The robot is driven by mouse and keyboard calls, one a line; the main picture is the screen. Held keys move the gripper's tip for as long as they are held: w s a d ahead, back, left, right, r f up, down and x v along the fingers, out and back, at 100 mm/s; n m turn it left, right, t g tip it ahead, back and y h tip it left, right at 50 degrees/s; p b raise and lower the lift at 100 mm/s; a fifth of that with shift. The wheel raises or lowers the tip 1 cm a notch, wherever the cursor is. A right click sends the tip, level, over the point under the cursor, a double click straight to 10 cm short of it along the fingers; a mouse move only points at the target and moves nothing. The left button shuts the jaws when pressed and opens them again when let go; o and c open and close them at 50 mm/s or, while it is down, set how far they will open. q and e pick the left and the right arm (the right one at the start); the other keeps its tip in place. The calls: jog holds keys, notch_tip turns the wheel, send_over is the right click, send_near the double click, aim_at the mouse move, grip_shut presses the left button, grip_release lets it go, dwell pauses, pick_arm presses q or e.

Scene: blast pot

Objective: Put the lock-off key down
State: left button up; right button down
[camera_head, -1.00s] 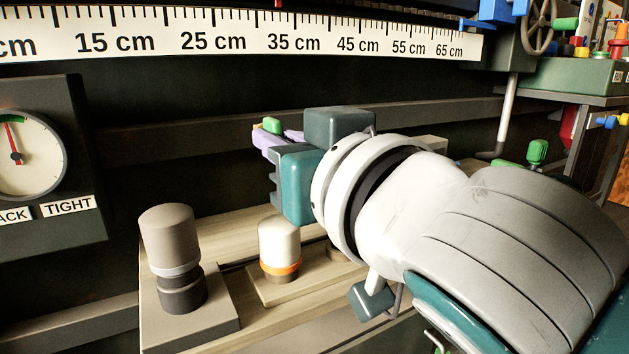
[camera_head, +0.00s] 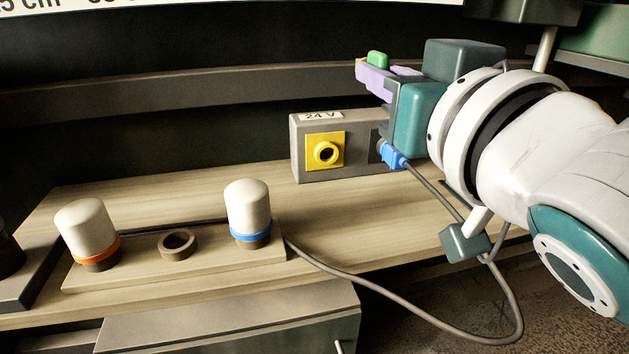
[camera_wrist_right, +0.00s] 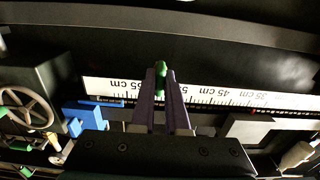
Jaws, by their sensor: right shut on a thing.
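The lock-off key shows as a small green piece (camera_head: 377,59) at the purple fingertips of my right gripper (camera_head: 372,74). The gripper is shut on it and holds it in the air, above the wooden bench (camera_head: 400,228) and in front of the dark wall rail. In the right wrist view the green piece (camera_wrist_right: 160,76) sits between the two purple fingers (camera_wrist_right: 161,92). The rest of the key is hidden by the fingers, or too small to make out. My left gripper is not in view.
A wooden plate carries orange-banded (camera_head: 85,228) and blue-banded (camera_head: 248,206) white caps and an empty ring (camera_head: 178,243).

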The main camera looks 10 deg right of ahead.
jog(key=b, duration=0.8)
send_over(363, 241)
notch_tip(363, 241, down, 13)
jog(key=shift+r, duration=0.2)
notch_tip(363, 241, down, 5)
jog(key=b, duration=0.4)
jog(key=shift+f, duration=0.1)
jog(key=shift+r, duration=0.2)
jog(key=shift+f, duration=0.2)
jog(key=c, duration=0.9)
grip_release()
jog(key=shift+r, duration=0.1)
